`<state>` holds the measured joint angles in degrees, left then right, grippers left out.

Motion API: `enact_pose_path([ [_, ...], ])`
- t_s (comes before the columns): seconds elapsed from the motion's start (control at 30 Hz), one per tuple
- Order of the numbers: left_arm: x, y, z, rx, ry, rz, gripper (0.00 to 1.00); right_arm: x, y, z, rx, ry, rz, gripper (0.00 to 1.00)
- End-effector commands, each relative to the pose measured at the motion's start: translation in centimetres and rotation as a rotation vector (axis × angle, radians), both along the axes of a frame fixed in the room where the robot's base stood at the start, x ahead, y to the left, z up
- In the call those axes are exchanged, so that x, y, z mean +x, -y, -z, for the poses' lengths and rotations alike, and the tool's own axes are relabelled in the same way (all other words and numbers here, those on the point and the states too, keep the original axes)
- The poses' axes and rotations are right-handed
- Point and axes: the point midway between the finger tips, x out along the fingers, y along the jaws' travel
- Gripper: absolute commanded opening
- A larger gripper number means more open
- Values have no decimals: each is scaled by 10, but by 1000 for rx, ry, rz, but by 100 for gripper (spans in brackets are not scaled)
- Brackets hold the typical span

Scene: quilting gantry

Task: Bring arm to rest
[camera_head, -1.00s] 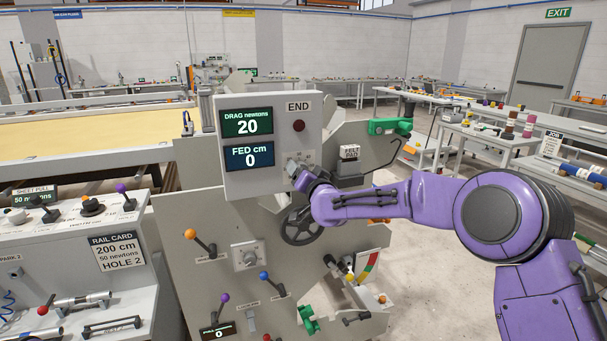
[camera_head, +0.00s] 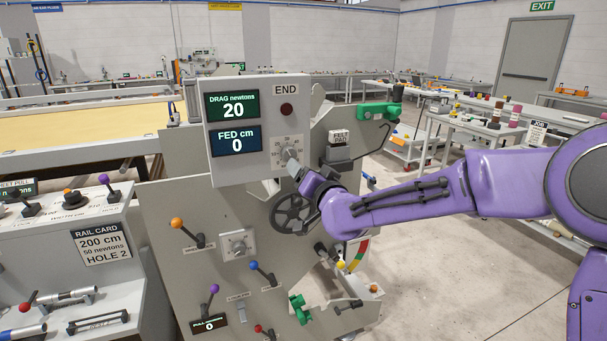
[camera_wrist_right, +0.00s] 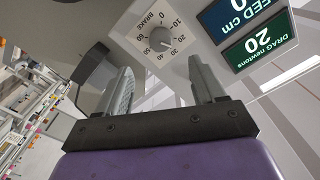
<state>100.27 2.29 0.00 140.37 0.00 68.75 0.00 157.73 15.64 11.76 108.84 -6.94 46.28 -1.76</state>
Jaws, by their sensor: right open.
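My right arm comes in from the right in the head view, with its purple forearm stretched towards the grey machine panel. My right gripper (camera_head: 293,168) is just in front of and below the brake dial (camera_head: 289,152) on the display box. In the right wrist view the gripper (camera_wrist_right: 160,82) is open, with nothing between its two grey fingers. The brake dial (camera_wrist_right: 160,39) is beyond the fingertips, with a visible gap, and its pointer is near 30. My left gripper is not in view.
The display box (camera_head: 212,163) reads drag 20 newtons and fed 0 cm. A black handwheel (camera_head: 291,207) is behind my wrist, and coloured levers stand out below. A control console (camera_head: 62,262) is at left. Open floor (camera_head: 440,260) lies at right.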

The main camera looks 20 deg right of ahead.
Motion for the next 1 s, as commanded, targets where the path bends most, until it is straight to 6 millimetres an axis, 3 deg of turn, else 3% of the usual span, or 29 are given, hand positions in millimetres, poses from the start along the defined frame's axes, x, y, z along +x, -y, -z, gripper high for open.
enact_pose_path([
  [0.17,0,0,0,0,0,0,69,0,1,-2,11,11,8,69],
  [0.23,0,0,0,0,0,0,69,-9,7,14,54,3,42,69],
  [0.27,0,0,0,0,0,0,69,-15,9,29,62,-17,58,69],
  [0.33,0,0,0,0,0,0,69,-27,14,79,69,-95,90,69],
  [0.47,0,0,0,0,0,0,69,-68,25,192,54,-293,151,69],
  [0.5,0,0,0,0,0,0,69,-85,29,225,45,-356,169,69],
  [0.57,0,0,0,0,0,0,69,-114,35,271,28,-454,195,69],
  [0.7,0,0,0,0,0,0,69,-200,50,367,-32,-688,246,69],
  [0.83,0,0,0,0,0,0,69,-296,64,434,-108,-919,276,69],
  [0.9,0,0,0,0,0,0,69,-346,69,459,-150,-1036,280,69],
  [1.0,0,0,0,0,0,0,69,-404,75,482,-200,-1172,271,69],
])
